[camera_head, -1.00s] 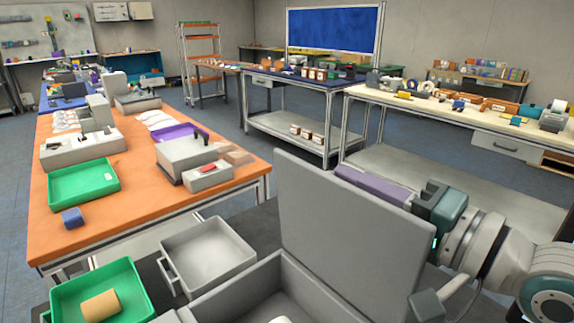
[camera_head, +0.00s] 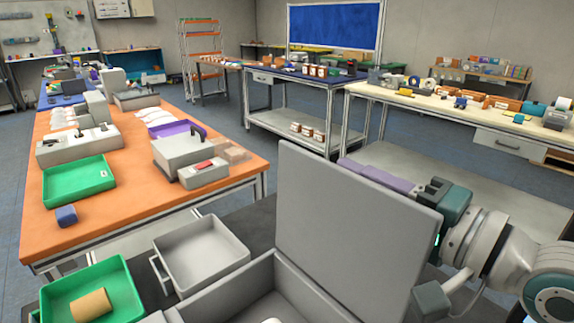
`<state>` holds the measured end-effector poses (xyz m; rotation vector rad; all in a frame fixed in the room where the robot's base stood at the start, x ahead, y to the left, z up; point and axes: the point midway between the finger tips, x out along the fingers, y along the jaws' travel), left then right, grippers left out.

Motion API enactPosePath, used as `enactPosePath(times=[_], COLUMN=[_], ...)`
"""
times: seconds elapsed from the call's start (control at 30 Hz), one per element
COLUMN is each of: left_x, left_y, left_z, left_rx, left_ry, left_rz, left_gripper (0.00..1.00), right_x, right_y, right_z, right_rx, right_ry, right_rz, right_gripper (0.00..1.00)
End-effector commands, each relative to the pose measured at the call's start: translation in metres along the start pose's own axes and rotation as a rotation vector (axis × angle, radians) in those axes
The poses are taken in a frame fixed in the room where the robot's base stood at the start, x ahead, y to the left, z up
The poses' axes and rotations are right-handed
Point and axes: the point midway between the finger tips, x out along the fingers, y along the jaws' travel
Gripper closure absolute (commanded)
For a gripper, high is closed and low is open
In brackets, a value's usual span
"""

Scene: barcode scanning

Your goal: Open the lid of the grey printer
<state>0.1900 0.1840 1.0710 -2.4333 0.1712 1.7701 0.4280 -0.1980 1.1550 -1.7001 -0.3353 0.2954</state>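The grey printer (camera_head: 233,294) is at the bottom centre, cut off by the lower edge. Its flat grey lid (camera_head: 345,220) stands raised, roughly upright, along the right side of the body. The inside is exposed, and a small piece of something white shows at the bottom edge. My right gripper (camera_head: 380,178) is on the far right side of the lid, with its purple fingers along the lid's upper edge. Its fingertips are partly hidden by the lid, so I cannot tell its opening or whether it touches. My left gripper is out of view.
A grey bin (camera_head: 240,249) with a handle and a green tray (camera_head: 131,292) holding a brown roll (camera_head: 91,306) stand left of the printer. An orange table (camera_head: 130,205) with trays and devices is beyond. Open floor (camera_head: 215,122) lies between the tables.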

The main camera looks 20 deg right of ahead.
Motion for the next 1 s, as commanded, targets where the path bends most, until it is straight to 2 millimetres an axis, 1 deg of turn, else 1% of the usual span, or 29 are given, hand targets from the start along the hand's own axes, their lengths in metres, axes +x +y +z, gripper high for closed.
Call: enactPosePath(times=[0.03, 0.07, 0.1, 0.33, 0.43, 0.57, 0.8, 0.9, 1.0], left_x=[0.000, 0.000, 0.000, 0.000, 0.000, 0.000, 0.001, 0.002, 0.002], left_y=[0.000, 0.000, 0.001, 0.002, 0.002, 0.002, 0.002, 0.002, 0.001], left_z=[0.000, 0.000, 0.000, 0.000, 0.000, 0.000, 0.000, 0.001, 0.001], left_rx=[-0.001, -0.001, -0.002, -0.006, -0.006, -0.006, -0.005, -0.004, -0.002], left_ry=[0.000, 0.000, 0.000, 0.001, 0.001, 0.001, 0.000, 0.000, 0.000], left_rz=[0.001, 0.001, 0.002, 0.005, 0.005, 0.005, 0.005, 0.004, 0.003], left_gripper=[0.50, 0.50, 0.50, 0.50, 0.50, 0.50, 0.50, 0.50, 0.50], right_x=[0.000, 0.000, 0.000, -0.001, -0.006, -0.025, -0.069, -0.083, -0.093], right_y=[0.000, 0.000, 0.000, -0.001, 0.000, 0.001, 0.001, 0.001, 0.000], right_z=[0.000, 0.000, 0.000, -0.001, -0.001, 0.000, 0.000, 0.000, 0.000], right_rx=[0.000, 0.000, 0.000, 0.000, 0.000, 0.000, 0.000, 0.000, 0.000], right_ry=[0.001, 0.001, 0.001, 0.001, 0.002, 0.000, -0.001, 0.000, 0.000], right_rz=[0.000, -0.001, -0.001, -0.001, 0.000, 0.003, 0.004, 0.004, 0.002], right_gripper=[0.60, 0.56, 0.55, 0.55, 0.55, 0.55, 0.55, 0.55, 0.55])
